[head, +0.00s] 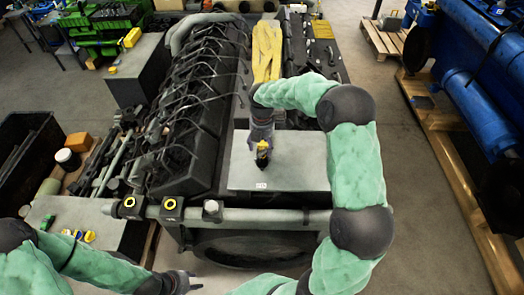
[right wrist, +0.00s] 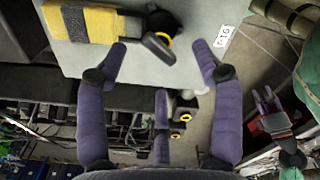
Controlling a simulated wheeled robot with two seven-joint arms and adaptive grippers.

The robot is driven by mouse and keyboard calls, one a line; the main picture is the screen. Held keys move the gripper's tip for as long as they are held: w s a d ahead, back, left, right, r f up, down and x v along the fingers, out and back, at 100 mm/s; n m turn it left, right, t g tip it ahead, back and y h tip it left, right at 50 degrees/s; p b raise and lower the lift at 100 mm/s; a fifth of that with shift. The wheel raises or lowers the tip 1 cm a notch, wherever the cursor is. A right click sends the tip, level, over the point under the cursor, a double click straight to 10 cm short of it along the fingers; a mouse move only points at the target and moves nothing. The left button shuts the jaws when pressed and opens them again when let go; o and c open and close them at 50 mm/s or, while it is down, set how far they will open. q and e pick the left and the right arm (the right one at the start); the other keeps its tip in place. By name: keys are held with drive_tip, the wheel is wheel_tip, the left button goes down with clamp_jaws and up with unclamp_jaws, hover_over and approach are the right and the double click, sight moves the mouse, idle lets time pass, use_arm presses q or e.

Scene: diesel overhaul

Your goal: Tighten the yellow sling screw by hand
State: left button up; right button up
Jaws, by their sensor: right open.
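The sling screw, a dark piece with a yellow ring end (right wrist: 158,46), shows between my right fingertips in the right wrist view, with gaps to both fingers. In the head view its yellow and black parts (head: 263,152) show just below my right gripper (head: 262,132), above a grey plate (head: 290,168). My right gripper (right wrist: 160,50) is open and empty. My left gripper (head: 194,280) is open and empty at the bottom of the head view.
A black engine (head: 205,110) with many pipes stands left of the plate. A grey bar (head: 265,217) with dark, yellow-ringed fittings (head: 170,204) crosses in front. A side table (head: 75,215) with small coloured items is at left. A blue engine (head: 478,60) stands on wooden pallets at right.

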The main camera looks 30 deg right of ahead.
sight(262, 152)
drive_tip(key=shift+r+n+p, duration=0.1)
drive_tip(key=shift+n+p, duration=0.25)
drive_tip(key=shift+n, duration=0.85)
wheel_tip(262, 152, down, 5)
drive_tip(key=b, duration=0.3)
clamp_jaws()
drive_tip(key=shift+f, duration=0.2)
drive_tip(key=shift+s+f, duration=0.1)
drive_tip(key=shift+f, duration=0.05)
